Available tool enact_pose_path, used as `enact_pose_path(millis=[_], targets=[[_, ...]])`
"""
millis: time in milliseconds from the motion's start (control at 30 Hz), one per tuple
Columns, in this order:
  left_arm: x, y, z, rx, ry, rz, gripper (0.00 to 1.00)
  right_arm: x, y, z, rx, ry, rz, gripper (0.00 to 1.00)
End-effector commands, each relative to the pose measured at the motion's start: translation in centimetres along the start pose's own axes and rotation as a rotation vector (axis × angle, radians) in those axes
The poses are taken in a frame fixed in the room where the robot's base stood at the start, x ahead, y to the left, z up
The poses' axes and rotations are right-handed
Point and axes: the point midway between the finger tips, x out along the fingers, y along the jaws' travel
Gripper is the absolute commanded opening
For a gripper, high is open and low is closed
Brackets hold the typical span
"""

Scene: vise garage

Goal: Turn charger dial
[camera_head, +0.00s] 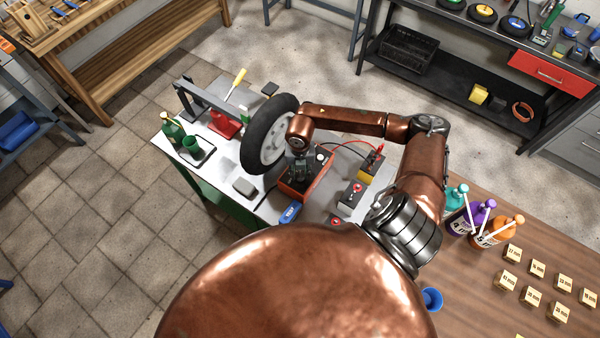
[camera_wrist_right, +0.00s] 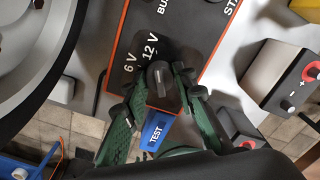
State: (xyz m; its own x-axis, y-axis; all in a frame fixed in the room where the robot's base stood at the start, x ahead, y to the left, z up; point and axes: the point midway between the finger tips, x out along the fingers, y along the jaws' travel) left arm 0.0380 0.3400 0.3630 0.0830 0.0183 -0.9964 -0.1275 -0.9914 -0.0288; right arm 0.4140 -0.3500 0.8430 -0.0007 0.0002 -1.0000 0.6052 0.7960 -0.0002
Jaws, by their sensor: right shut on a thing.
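The charger (camera_head: 296,187) is a dark box with orange-red edges on the light workbench. In the right wrist view its dark panel (camera_wrist_right: 180,30) shows the labels 6 V and 12 V, with parts of other labels at the top edge. The black dial (camera_wrist_right: 160,82) sits just below the 12 V label. My right gripper (camera_head: 300,168) is over the charger; in the right wrist view its green fingers stand on either side of the dial, shut on it. The dial's exact pointer setting is hard to tell. My left gripper is not in view.
A wheel with a black tire (camera_head: 252,140) stands close left of the charger. Batteries (camera_head: 348,194) stand to its right, with a red cable nearby. A blue TEST tag (camera_wrist_right: 158,132) lies by the charger's front edge. Bottles (camera_head: 480,215) stand on the wooden table at right.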

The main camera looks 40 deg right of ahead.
Motion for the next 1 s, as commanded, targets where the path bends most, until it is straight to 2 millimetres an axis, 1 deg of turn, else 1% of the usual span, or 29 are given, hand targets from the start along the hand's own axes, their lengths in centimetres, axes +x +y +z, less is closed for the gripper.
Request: enact_pose_path(millis=[100, 133, 367, 633, 733, 867, 1000], targets=[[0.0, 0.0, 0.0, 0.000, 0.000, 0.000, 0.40, -0.1, 0.0, 0.2, 0.002, -0.004, 0.001, 0.01], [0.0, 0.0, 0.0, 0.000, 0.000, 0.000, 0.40, -0.1, 0.0, 0.2, 0.002, -0.004, 0.001, 0.27], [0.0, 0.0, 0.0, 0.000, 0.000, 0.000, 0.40, -0.1, 0.0, 0.1, 0.001, -0.002, 0.001, 0.43], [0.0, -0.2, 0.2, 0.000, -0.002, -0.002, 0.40, -0.1, 0.0, 0.0, 0.000, -0.001, 0.000, 0.43], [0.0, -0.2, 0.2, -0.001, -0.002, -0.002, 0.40, -0.7, 0.0, 0.1, -0.001, -0.002, 0.001, 0.43], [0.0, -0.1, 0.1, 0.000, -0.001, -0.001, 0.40, -2.6, 0.0, 0.1, -0.002, -0.004, 0.002, 0.43], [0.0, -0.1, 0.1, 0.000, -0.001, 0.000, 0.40, -5.6, 0.0, 0.2, -0.002, -0.006, 0.001, 0.43]])
